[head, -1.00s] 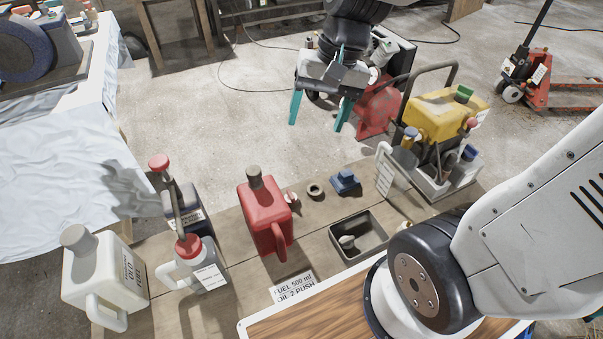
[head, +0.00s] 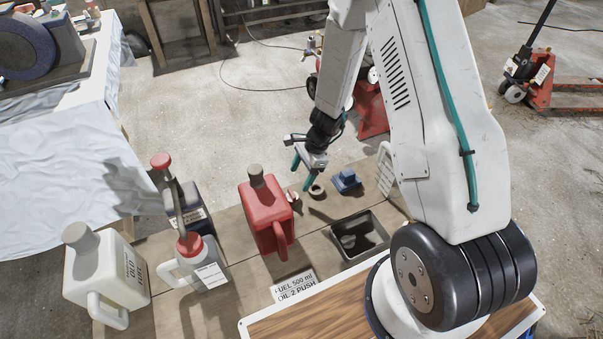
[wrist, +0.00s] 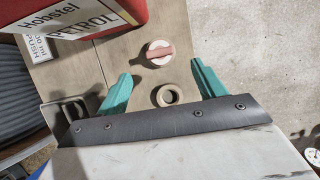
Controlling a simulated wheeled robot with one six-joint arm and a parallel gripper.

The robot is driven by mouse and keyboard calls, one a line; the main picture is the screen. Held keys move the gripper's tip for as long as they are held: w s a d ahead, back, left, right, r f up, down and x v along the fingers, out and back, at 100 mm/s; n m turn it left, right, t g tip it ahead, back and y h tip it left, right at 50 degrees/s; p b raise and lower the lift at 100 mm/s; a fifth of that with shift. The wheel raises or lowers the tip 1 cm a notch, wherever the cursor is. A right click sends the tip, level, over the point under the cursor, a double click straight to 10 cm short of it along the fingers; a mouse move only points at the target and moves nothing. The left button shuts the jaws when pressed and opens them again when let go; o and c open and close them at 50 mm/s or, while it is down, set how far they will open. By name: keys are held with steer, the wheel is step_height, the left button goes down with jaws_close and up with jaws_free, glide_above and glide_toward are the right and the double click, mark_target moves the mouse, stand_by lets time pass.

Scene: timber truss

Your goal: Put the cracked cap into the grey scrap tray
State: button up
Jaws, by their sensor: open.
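A small pale round cap with a reddish bar across its top (wrist: 159,52) lies on the bench beside the red petrol can. It also shows in the head view (head: 293,198), partly hidden by the can. A tan ring-shaped piece (wrist: 167,95) lies near it, between my fingers in the wrist view. I see no clear crack on either. My gripper (head: 301,176) is open and empty, above the cap and ring.
The red can (head: 262,215) stands close to the cap. A blue piece (head: 346,180) lies right of the ring. My arm hides the right end.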

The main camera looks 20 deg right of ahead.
mark_target(293, 192)
steer(key=x, duration=0.7)
steer(key=shift+a+f, duration=0.15)
steer(key=shift+f, duration=0.2)
jaws_close()
steer(key=shift+r, duration=0.6)
